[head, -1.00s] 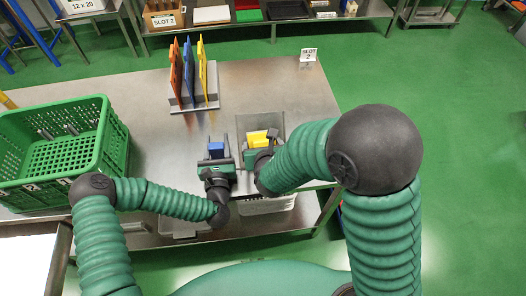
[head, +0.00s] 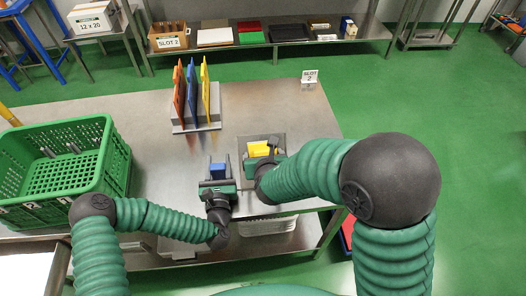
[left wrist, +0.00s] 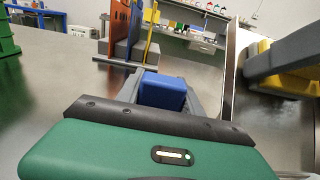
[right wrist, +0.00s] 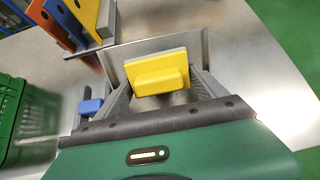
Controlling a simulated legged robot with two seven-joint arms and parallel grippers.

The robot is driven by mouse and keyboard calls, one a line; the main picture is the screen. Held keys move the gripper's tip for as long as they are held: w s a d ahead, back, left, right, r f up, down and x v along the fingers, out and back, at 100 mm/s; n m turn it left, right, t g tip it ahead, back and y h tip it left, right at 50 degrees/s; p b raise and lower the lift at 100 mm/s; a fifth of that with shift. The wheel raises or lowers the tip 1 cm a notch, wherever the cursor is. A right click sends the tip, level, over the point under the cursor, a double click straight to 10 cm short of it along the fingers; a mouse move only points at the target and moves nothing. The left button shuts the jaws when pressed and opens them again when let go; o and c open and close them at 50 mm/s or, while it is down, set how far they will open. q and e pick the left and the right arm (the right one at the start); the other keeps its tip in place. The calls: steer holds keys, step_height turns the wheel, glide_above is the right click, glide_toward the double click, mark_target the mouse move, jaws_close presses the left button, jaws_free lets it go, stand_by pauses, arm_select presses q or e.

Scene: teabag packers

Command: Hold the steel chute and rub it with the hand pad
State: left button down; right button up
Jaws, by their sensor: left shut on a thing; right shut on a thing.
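The steel chute (head: 247,140) lies on the table, a shallow metal piece with raised edges; its upright edge also shows in the right wrist view (right wrist: 196,45). My right gripper (head: 263,157) is shut on the yellow hand pad (right wrist: 162,82), which has a grey face layer and sits over the chute; I cannot tell whether it touches. My left gripper (head: 217,178) is shut on a blue block (left wrist: 163,91) just left of the chute. Whether the block joins the chute is hidden. The pad also shows in the head view (head: 259,148).
A green crate (head: 119,165) stands at the left. A rack with orange, blue and yellow boards (head: 193,95) stands behind my grippers. A slot 2 sign (head: 309,78) marks the table's back right. The table between rack and sign is clear.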

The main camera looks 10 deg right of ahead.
steer(key=shift+s+f, duration=1)
steer(key=shift+f, duration=0.25)
steer(key=shift+s+f, duration=0.95)
steer(key=shift+f, duration=0.3)
steer(key=shift+a+r, duration=0.1)
steer(key=shift+a, duration=0.05)
steer(key=shift+w+r, duration=1.4)
steer(key=shift+r, duration=0.1)
steer(key=shift+w+r, duration=0.55)
steer(key=shift+r, duration=0.25)
steer(key=shift+w+r, duration=0.55)
steer(key=shift+r, duration=0.2)
steer(key=shift+s+f, duration=0.15)
steer(key=shift+f, duration=0.15)
steer(key=shift+s+f, duration=1.15)
steer(key=shift+f, duration=0.25)
steer(key=shift+s+f, duration=1.15)
steer(key=shift+f, duration=0.25)
